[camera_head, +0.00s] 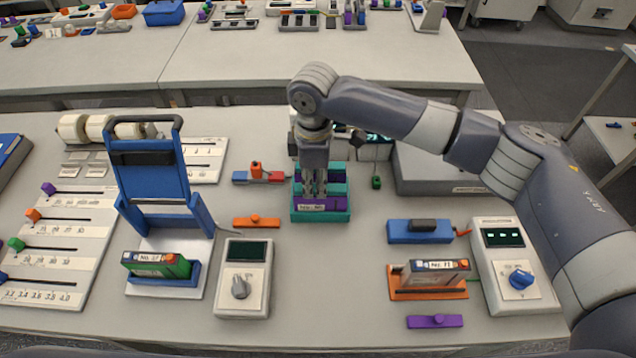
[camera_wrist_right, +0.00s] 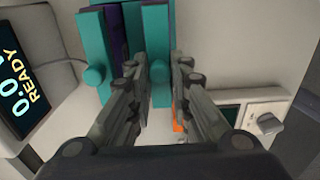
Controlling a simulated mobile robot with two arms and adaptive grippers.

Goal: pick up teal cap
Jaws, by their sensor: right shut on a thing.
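My right gripper (camera_head: 314,190) reaches down over the teal rack (camera_head: 322,216) at the middle of the table. It is shut on a teal cap (camera_wrist_right: 156,50), a bar with a round knob, which lies at the fingertips in the right wrist view (camera_wrist_right: 168,68). A second teal bar with a knob (camera_wrist_right: 94,60) lies to its left, with a dark purple piece (camera_wrist_right: 132,25) between them. In the head view the fingers hide much of the cap. Whether it is clear of the rack cannot be told. My left gripper is not in view.
An orange cap (camera_head: 256,222) lies left of the rack, a purple cap (camera_head: 435,321) at the front right. A blue press-like stand (camera_head: 155,180) is at left. Meters (camera_head: 244,278) and (camera_head: 514,265) flank a clear middle front.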

